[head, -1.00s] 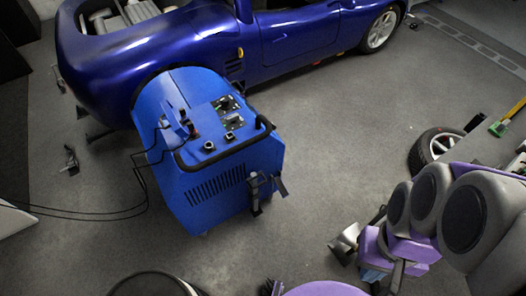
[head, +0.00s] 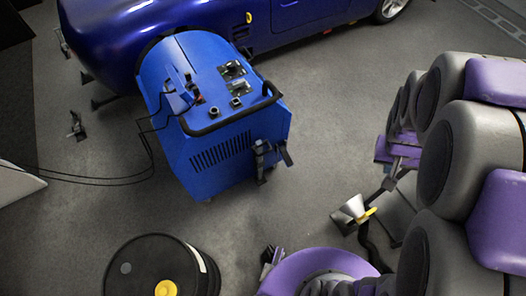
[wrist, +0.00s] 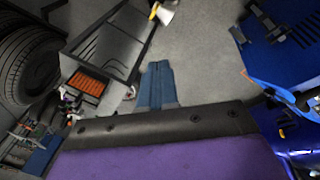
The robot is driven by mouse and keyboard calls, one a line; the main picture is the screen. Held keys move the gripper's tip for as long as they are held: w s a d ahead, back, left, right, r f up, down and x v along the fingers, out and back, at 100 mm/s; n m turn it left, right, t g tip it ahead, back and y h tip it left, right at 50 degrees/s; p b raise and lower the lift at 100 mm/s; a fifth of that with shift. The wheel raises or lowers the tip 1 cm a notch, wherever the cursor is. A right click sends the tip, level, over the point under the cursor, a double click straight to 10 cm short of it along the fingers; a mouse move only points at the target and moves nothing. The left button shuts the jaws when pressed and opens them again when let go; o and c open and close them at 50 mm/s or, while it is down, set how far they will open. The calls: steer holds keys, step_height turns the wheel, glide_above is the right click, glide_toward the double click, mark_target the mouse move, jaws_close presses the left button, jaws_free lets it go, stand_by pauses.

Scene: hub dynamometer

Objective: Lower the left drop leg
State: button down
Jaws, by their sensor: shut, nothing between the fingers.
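The blue hub dynamometer (head: 225,140) stands upright beside the car, with a black handle bar on its top edge. A black leg bracket (head: 264,160) sits on its right front corner, with a short bar angled out beside it. I cannot tell whether this is the left drop leg; no matching leg shows clearly on the other front corner. In the wrist view the dynamometer (wrist: 295,65) is at the right edge. My gripper (wrist: 158,68) has its blue-grey fingers together, empty, over bare floor and apart from the dynamometer. In the head view its fingertips are not clear.
A blue car (head: 140,35) stands behind the dynamometer. Black cables (head: 95,182) run left across the floor. A black drum (head: 130,250) stands at the front. A wheeled cart (wrist: 110,45) and a tyre (wrist: 25,65) are left in the wrist view.

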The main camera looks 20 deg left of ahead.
steer(key=w+a+f+n+t+b, duration=0.1)
steer(key=w+a+f+n+t, duration=0.1)
steer(key=w+f, duration=0.75)
steer(key=w+a+f+n+t+b, duration=0.1)
steer(key=w+a+f+n+t, duration=0.15)
steer(key=w+f, duration=0.65)
steer(key=w+a+f+n+t+y, duration=0.2)
steer(key=w+a+f+n+y, duration=0.15)
steer(key=a+f, duration=0.75)
steer(key=s+a+f+y, duration=0.3)
steer(key=s+a+f, duration=0.2)
steer(key=a+f, duration=0.2)
steer(key=s+a+f+n+y+b, duration=0.1)
steer(key=s+a+f+y, duration=0.3)
steer(key=a, duration=0.6)
step_height(320, 180, down, 3)
steer(key=shift+s+a+r+n+g, duration=0.15)
steer(key=shift+s+n+g, duration=0.15)
steer(key=shift+s+g, duration=0.15)
steer(key=shift+b, duration=0.3)
